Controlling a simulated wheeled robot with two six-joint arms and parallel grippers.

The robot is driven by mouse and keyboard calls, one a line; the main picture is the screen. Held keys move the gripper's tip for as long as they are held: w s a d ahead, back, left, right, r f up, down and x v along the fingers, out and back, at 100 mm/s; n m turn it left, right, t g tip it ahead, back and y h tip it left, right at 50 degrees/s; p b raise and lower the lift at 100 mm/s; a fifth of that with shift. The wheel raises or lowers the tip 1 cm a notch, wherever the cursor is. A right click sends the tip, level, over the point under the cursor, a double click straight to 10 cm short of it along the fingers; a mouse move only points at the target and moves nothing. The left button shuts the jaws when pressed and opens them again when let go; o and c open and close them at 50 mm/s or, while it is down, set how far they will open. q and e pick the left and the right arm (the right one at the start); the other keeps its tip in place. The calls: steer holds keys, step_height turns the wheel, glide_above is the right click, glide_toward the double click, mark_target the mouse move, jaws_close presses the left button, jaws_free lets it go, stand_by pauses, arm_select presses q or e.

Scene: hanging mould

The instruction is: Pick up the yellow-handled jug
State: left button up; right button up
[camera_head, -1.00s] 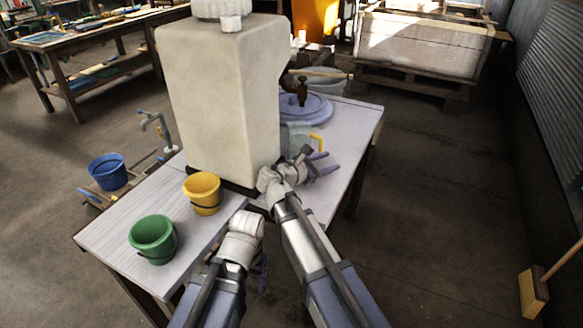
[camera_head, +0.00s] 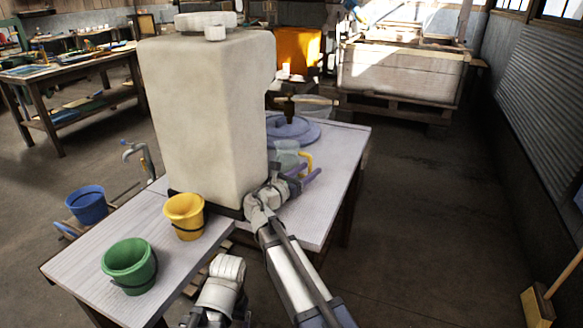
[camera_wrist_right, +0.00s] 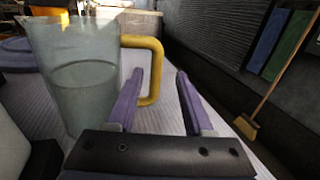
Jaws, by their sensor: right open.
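The yellow-handled jug (camera_head: 286,154) is clear and stands upright on the table, right of the big cream tank. Its yellow handle (camera_head: 306,160) faces right. In the right wrist view the jug (camera_wrist_right: 85,85) fills the left side, with a line like a liquid level in it. My right gripper (camera_head: 309,178) is open and empty, just in front of the handle. In that wrist view the handle's upright bar (camera_wrist_right: 156,72) appears between the spread purple fingers (camera_wrist_right: 160,78), nearer the left one. I cannot tell whether they touch. My left arm shows at the bottom; its fingers cannot be made out.
The cream tank (camera_head: 205,115) with a brass tap (camera_head: 289,107) stands left of the jug. A purple-grey lid (camera_head: 292,130) lies behind it. Yellow (camera_head: 185,216) and green (camera_head: 130,266) buckets stand on the table (camera_head: 85,262). The table's right edge is close to my right gripper.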

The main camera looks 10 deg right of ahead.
steer(key=x, duration=0.4)
steer(key=shift+w+f, duration=0.3)
steer(key=shift+w, duration=0.15)
steer(key=shift+w+d, duration=0.15)
steer(key=shift+d, duration=0.1)
jaws_close()
stand_by(0.8)
